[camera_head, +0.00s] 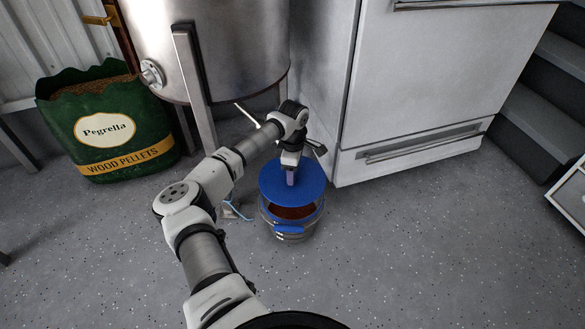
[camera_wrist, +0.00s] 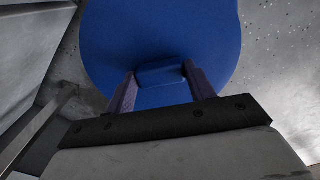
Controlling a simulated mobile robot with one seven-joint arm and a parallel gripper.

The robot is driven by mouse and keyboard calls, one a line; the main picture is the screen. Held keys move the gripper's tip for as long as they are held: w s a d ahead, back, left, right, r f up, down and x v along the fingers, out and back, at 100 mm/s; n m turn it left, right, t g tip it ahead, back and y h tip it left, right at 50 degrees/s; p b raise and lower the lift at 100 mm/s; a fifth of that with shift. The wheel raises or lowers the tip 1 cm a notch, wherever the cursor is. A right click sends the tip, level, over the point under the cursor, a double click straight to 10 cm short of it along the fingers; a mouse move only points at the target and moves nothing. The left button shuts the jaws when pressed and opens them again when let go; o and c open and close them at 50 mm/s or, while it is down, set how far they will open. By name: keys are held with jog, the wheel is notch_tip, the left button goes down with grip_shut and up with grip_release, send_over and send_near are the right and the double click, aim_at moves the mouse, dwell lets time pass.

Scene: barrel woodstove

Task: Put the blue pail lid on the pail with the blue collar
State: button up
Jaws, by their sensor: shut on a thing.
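The blue pail lid (camera_head: 292,180) is a flat blue disc, held over the pail on the floor. My gripper (camera_head: 290,176) is shut on the lid's raised handle from above. In the wrist view, the two fingers of my gripper (camera_wrist: 160,85) clasp the block-shaped handle of the lid (camera_wrist: 165,40). The pail with the blue collar (camera_head: 291,230) stands below, with a blue tab at its front. Its reddish-brown contents show past the lid's front edge. The lid sits toward the back of the opening and appears above the rim. The pail's back is hidden.
A white oven-like appliance (camera_head: 430,80) stands behind and right of the pail. A steel barrel on legs (camera_head: 225,50) stands behind. A green wood pellet bag (camera_head: 105,125) is at left. Dark steps (camera_head: 545,115) are at right. The speckled floor (camera_head: 420,250) at front right is clear.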

jog(key=shift+f+b, duration=1.1)
jog(key=shift+f, duration=1.95)
jog(key=shift+f+p, duration=0.7)
jog(key=shift+f, duration=0.05)
dwell(0.9)
jog(key=o, duration=1.4)
jog(key=shift+r, duration=0.1)
jog(key=shift+r+p, duration=3.05)
jog(key=shift+r, duration=0.4)
